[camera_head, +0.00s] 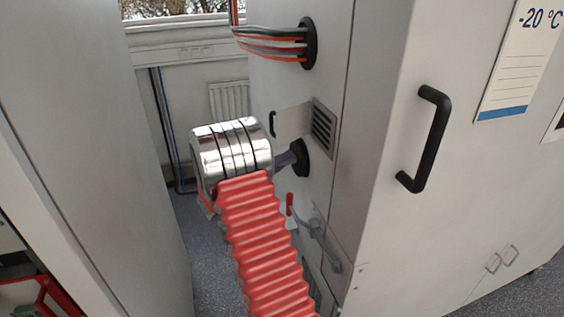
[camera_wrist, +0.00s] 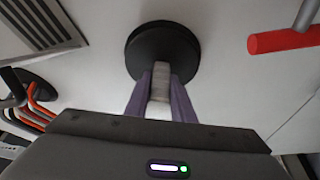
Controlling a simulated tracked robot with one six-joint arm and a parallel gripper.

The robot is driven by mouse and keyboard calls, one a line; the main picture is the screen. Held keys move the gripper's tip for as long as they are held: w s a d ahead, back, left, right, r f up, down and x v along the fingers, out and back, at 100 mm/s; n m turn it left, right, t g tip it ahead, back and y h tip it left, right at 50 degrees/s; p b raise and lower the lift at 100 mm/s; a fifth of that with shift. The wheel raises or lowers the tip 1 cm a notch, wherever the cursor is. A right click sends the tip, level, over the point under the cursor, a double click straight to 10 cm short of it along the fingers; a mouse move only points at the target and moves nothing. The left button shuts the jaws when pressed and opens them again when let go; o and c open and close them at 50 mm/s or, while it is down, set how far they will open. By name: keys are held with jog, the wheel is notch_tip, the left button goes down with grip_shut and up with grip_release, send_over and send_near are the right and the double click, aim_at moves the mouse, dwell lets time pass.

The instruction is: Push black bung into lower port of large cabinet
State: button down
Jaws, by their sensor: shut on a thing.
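The black bung (camera_head: 301,157) is a round black disc at the side wall of the large cabinet (camera_head: 400,250), below the vent. In the wrist view the bung (camera_wrist: 163,47) faces me, and its pale grip stub points towards me. My gripper (camera_wrist: 161,85) has two purple fingers, one on each side of this stub, shut on it. In the head view my gripper (camera_head: 286,159) reaches the bung from the left. The disc lies against or very close to the wall. It hides the lower port, so I cannot tell how deep the bung sits.
Red and grey cables (camera_head: 270,42) enter an upper black port (camera_head: 309,43). A vent grille (camera_head: 322,127) is above the bung. A red-handled valve (camera_head: 290,205) on a pipe is just below it. Another cabinet (camera_head: 90,130) stands left, leaving a narrow gap.

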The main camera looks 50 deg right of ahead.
jog(key=shift+s+d, duration=0.25)
jog(key=shift+d, duration=0.15)
jog(key=c, duration=1.4)
grip_release()
jog(key=shift+c, duration=0.2)
jog(key=shift+o, duration=0.5)
jog(key=o, duration=1.3)
jog(key=shift+a, duration=0.1)
jog(key=shift+w+a+f, duration=0.25)
jog(key=shift+a, duration=1.5)
jog(key=shift+w+a+f, duration=0.25)
jog(key=shift+a+f, duration=0.05)
jog(key=shift+a, duration=1.5)
jog(key=shift+w+a+f, duration=0.25)
jog(key=shift+a, duration=1.5)
